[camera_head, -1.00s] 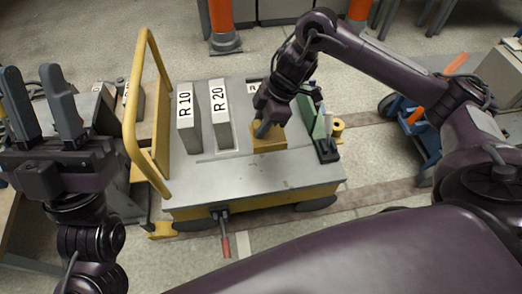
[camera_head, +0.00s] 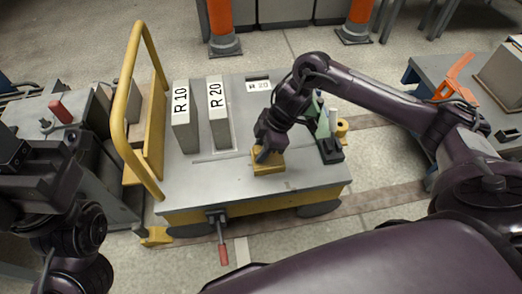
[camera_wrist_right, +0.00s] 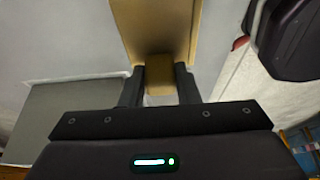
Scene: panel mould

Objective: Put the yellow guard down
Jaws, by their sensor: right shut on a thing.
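The yellow guard (camera_head: 268,168) is a small mustard-yellow piece at the cart top's front right. It also shows in the right wrist view (camera_wrist_right: 158,28), as a tan channel between the fingers. My right gripper (camera_head: 264,154) is shut on it from above; its fingers show in the wrist view (camera_wrist_right: 160,84). The guard is at or just above the grey cart top (camera_head: 215,180); I cannot tell whether it touches. My left gripper (camera_head: 12,160) is cut off at the left edge, away from the guard, and its fingertips are hidden.
Blocks marked R 10 (camera_head: 185,125) and R 20 (camera_head: 219,120) stand behind left of the guard. A black fixture (camera_head: 330,150) and green pieces (camera_head: 322,118) stand to its right. A yellow rail (camera_head: 117,115) rises at the cart's left. The front-left cart top is clear.

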